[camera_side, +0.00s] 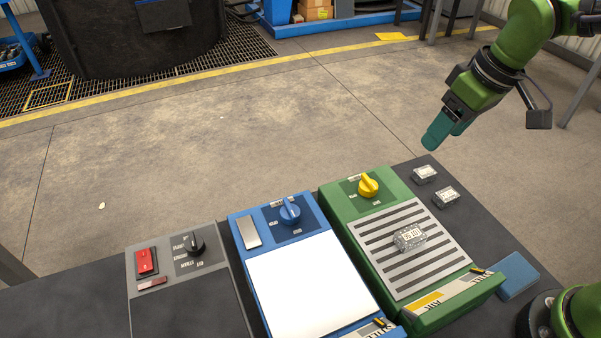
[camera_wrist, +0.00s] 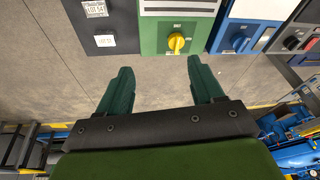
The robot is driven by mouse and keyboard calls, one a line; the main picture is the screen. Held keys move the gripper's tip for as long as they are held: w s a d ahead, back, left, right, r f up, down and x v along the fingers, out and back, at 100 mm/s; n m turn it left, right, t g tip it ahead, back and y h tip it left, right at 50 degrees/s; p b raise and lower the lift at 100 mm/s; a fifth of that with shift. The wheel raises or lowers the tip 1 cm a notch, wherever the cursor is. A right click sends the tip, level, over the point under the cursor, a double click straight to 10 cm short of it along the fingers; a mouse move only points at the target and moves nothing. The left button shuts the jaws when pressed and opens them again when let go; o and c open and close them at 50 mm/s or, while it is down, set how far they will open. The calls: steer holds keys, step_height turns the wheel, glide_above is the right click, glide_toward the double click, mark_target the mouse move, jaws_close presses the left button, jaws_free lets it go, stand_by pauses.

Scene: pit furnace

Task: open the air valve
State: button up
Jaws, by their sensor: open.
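The green box (camera_side: 331,207) has a yellow knob (camera_side: 368,186) on a dark green plate at its far end. Lettering on the box's front is too small to read surely, so I cannot tell for certain that this is the air valve. In the wrist view the yellow knob (camera_wrist: 176,42) lies ahead of my gripper, roughly between the finger lines. My gripper (camera_side: 440,135) has teal fingers and hangs above and to the right of the green box, apart from it. In the wrist view my gripper (camera_wrist: 160,75) is open and empty.
A blue box (camera_side: 240,218) with a blue knob (camera_side: 290,211) stands left of the green one. Further left is a grey panel with a black knob (camera_side: 195,245) and red switch (camera_side: 146,262). Labelled blocks (camera_side: 424,173) (camera_side: 446,195) lie right; another block (camera_side: 410,237) rests on the slats.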

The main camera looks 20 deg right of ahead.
mark_target(371, 181)
steer(key=w+a+n+g+h, duration=0.1)
steer(key=w+a+n+g, duration=0.2)
steer(key=w+a+n, duration=0.65)
steer(key=d+f+n, duration=0.1)
steer(key=f, duration=0.4)
steer(key=d+f+n, duration=0.1)
steer(key=f, duration=0.5)
steer(key=s+d+f+n, duration=0.1)
steer(key=f, duration=0.5)
steer(key=shift+f, duration=0.1)
steer(key=shift+d, duration=0.1)
steer(key=shift+c, duration=0.5)
steer(key=c, duration=0.7)
steer(key=shift+o, duration=0.2)
